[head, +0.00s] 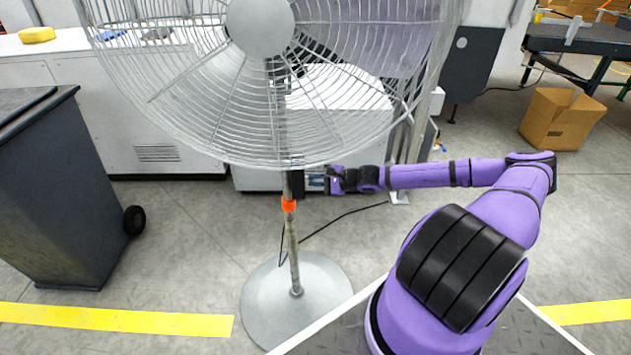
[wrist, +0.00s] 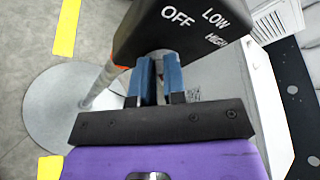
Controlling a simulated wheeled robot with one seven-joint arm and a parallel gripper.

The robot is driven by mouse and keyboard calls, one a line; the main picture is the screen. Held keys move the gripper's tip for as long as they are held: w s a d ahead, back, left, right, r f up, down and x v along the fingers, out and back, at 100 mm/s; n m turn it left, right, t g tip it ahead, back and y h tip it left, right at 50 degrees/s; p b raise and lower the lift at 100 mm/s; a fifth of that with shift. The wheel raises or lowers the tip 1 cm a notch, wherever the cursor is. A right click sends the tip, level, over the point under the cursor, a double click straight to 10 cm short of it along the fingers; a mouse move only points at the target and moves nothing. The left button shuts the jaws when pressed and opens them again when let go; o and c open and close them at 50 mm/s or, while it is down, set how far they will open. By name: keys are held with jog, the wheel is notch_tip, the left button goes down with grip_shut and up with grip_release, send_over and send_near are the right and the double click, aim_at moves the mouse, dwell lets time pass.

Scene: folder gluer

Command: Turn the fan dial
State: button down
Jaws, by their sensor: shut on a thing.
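A large grey pedestal fan (head: 260,25) stands in front of me on a pole with a round base (head: 268,308). Its black control box (head: 297,184) is on the pole just below the cage; in the wrist view the box (wrist: 185,28) shows OFF, LOW and HIGH in white. My gripper (head: 328,180) reaches it from the right. In the wrist view my gripper's blue fingers (wrist: 158,62) are shut on the fan dial at the box's face below the lettering. The dial is mostly hidden between the fingertips, so its setting cannot be read.
White machine cabinets (head: 155,125) are behind the fan. A cable (head: 340,217) runs along the floor. A cardboard box (head: 560,117) is at the far right. The floor left of the fan base is clear.

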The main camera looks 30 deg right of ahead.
jog(key=c, duration=1.2)
grip_release()
jog(key=v, duration=1)
jog(key=shift+s+d+r, duration=0.1)
jog(key=shift+s+d, duration=0.15)
jog(key=shift+s, duration=0.05)
